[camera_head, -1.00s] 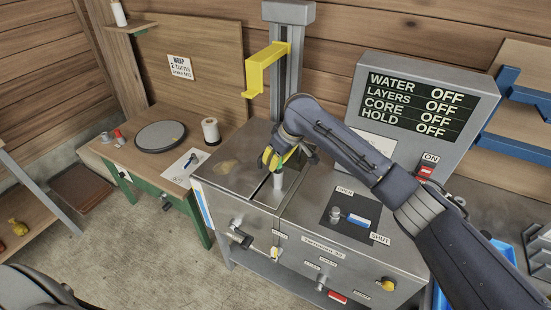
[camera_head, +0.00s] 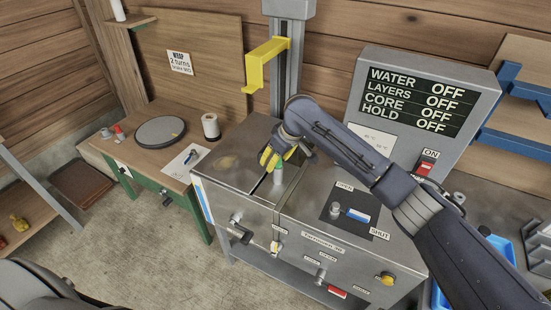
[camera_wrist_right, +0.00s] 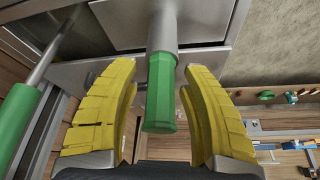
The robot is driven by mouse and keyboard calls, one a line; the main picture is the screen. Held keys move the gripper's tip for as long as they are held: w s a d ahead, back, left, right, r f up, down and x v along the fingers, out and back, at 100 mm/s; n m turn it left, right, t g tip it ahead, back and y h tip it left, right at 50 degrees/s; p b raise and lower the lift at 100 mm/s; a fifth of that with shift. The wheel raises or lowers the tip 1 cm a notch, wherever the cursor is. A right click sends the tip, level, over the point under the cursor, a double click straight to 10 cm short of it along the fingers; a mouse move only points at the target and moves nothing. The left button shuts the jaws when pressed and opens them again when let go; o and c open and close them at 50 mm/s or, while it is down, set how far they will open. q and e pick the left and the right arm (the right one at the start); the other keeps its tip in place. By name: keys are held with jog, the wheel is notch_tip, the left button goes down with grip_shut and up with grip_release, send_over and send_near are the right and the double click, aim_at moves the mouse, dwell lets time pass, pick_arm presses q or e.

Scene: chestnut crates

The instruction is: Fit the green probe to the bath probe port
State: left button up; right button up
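The green probe (camera_head: 278,168) stands upright on the steel top of the bath (camera_head: 308,205), with its green handle up. A pale grey collar (camera_head: 278,180), which looks like the port, is around its lower end. My right gripper (camera_head: 276,157) has yellow fingers and is just above and behind the handle. In the right wrist view the green handle (camera_wrist_right: 160,95) lies between the parted fingers, with gaps at its sides. How deep the probe sits is hidden. My left gripper is not in view.
The bath front has valves and a yellow knob (camera_head: 386,279). A blue-handled lever (camera_head: 357,215) lies between OPEN and SHUT labels. The grey display box (camera_head: 428,105) stands behind at right, and a yellow bracket (camera_head: 262,62) is on the column. A wooden side table (camera_head: 143,170) is at left.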

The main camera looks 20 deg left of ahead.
jog(key=shift+o, duration=0.2)
jog(key=v, duration=1.2)
jog(key=shift+a, duration=0.1)
